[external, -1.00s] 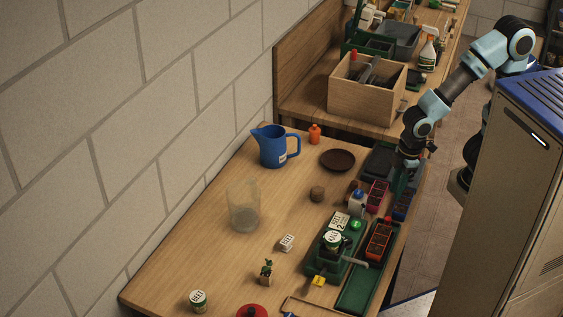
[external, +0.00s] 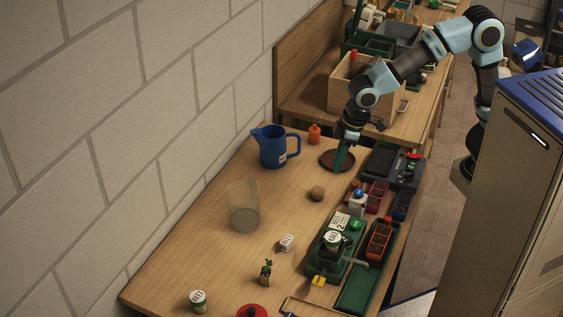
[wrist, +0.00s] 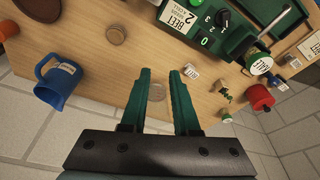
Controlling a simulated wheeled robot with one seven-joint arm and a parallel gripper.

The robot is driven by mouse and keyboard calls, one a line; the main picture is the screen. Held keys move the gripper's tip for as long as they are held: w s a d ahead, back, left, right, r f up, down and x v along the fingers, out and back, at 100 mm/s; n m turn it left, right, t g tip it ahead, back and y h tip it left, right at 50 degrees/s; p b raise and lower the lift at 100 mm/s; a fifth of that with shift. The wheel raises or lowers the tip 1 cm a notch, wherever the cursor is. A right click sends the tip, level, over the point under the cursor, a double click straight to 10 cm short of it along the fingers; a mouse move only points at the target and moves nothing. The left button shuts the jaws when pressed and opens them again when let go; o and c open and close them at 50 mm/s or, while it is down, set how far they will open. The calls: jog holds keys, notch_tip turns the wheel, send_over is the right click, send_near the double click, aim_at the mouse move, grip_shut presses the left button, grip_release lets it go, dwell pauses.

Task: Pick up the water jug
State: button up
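The blue water jug (external: 272,147) stands upright on the wooden table near the wall, its handle to the right and a pale label on its side. In the wrist view the jug (wrist: 58,82) is at the left edge, apart from my fingers. My gripper (external: 340,165) points down over the dark saucer, to the right of the jug. In the wrist view my gripper (wrist: 160,75) shows two green fingers spread apart with nothing held between them.
An orange bottle (external: 314,134) stands just right of the jug. A dark saucer (external: 329,161) lies below my gripper. A clear cylinder (external: 243,207) stands in front of the jug. Green trays (external: 360,289) and small pots line the right side. Bare wood surrounds the jug's front.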

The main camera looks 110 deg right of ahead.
jog(key=w+d+m+p, duration=0.2)
jog(key=w+d, duration=0.4)
jog(key=w, duration=0.2)
jog(key=m+h+p, duration=0.1)
jog(key=h+p, duration=0.1)
jog(key=p, duration=0.1)
send_near(254, 190)
jog(key=s+d+r, duration=0.2)
jog(key=d, duration=0.2)
jog(key=shift+t, duration=0.4)
jog(key=shift+s+a+f+b+x, duration=0.2)
jog(key=shift+b+x, duration=0.55)
jog(key=shift+x, duration=1.9)
jog(key=shift+s+a+f+b+x, duration=0.1)
jog(key=shift+s+a+b+x, duration=0.45)
jog(key=shift+x, duration=2.1)
jog(key=shift+d+f+b+x, duration=0.1)
jog(key=shift+b+x, duration=0.9)
jog(key=shift+x, duration=1.65)
jog(key=shift+r, duration=0.1)
grip_shut()
jog(key=shift+s, duration=0.15)
